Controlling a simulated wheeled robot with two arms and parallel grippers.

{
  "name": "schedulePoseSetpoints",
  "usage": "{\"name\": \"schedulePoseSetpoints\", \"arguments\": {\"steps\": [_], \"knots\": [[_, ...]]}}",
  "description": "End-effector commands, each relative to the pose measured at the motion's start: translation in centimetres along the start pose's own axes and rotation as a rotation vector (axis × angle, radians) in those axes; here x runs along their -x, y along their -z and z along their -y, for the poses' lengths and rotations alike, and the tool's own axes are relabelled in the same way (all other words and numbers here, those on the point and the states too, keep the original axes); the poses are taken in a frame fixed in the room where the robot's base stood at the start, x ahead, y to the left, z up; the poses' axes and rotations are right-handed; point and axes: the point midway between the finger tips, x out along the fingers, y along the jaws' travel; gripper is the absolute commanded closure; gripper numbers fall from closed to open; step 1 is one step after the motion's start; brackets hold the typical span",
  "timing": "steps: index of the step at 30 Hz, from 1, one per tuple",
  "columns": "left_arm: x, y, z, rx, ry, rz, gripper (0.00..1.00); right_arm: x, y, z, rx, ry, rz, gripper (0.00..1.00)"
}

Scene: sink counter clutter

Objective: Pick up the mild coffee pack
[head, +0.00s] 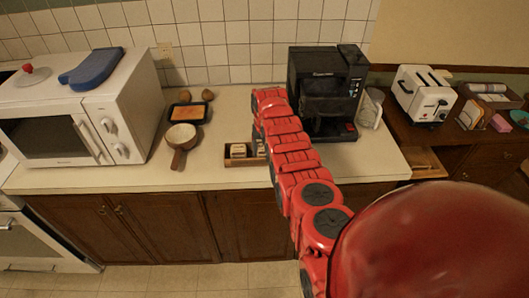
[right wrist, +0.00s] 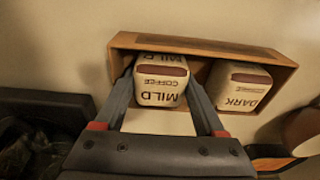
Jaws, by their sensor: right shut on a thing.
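The mild coffee pack (right wrist: 160,82) is a pale block with a brown band and the word MILD, upside down in the right wrist view. It sits in the left part of a wooden box (right wrist: 205,46). My right gripper (right wrist: 163,84) is shut on it, one finger on each side. In the head view my red right arm reaches over the counter to the box (head: 243,174), and the gripper (head: 259,135) is partly hidden behind the arm. My left gripper is not in view.
The dark coffee pack (right wrist: 240,87) stands beside the mild one in the box. A black coffee maker (head: 325,85) is close to the right of my arm. A pan (head: 181,136) and a dark tray (head: 188,112) are left of the box, near the microwave (head: 75,115).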

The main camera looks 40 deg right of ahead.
Motion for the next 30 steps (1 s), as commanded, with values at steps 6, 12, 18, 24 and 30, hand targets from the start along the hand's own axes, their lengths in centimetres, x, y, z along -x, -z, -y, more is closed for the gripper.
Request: {"name": "schedulePoseSetpoints", "arguments": {"steps": [6,12,18,24,30], "knots": [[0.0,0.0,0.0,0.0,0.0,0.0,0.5,0.0,0.0,0.0,0.0,0.0,0.001,0.81],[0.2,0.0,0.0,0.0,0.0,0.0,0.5,0.2,0.0,0.0,0.0,0.0,0.0,0.81],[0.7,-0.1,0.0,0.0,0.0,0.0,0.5,1.6,0.3,0.0,-0.001,0.0,-0.002,0.81],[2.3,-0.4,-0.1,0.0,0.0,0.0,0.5,4.5,0.7,0.0,0.0,0.001,-0.007,0.81],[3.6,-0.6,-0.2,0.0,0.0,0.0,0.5,8.1,1.1,0.0,0.001,0.001,-0.002,0.81]]}}
